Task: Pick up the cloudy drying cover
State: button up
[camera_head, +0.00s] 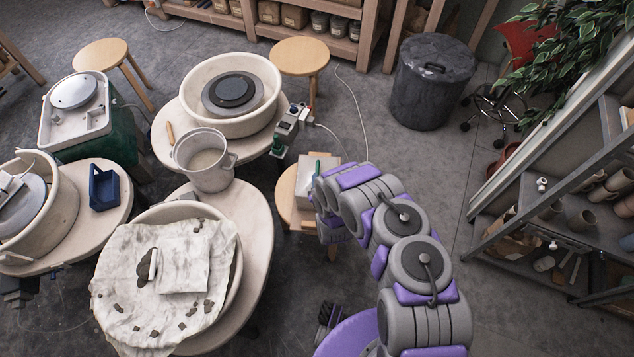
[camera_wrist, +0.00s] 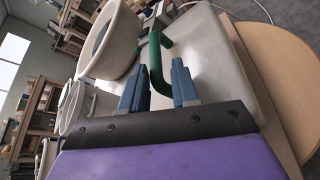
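The cloudy drying cover (camera_head: 326,166) is a pale, greyish box with a green handle (camera_head: 317,169) on top. It stands on a small wooden stool near the middle of the head view, partly hidden by my arm. In the wrist view the cover (camera_wrist: 212,55) fills the area beyond my gripper (camera_wrist: 159,68). My gripper's two blue fingers are apart, and the green handle (camera_wrist: 157,68) shows between them with gaps on both sides. I cannot tell how deep the handle sits between the fingers. The gripper is hidden behind my arm in the head view.
The wooden stool (camera_head: 286,198) has bare top beside the cover. Left of it are a pottery wheel (camera_head: 262,122), a grey bucket (camera_head: 203,160) and a cloth-covered wheel basin (camera_head: 120,270). A dark bin (camera_head: 432,82) and a shelf rack (camera_head: 540,180) stand right. Open floor lies between.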

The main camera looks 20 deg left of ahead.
aim_at(308, 165)
jog(key=shift+r+b+x, duration=0.15)
jog(key=shift+b+x, duration=0.3)
jog(key=shift+x, duration=0.95)
jog(key=shift+r+b+x, duration=0.1)
jog(key=shift+b+x, duration=0.3)
jog(key=shift+x, duration=1)
jog(key=shift+a, duration=0.1)
jog(key=shift+c, duration=0.3)
grip_shut()
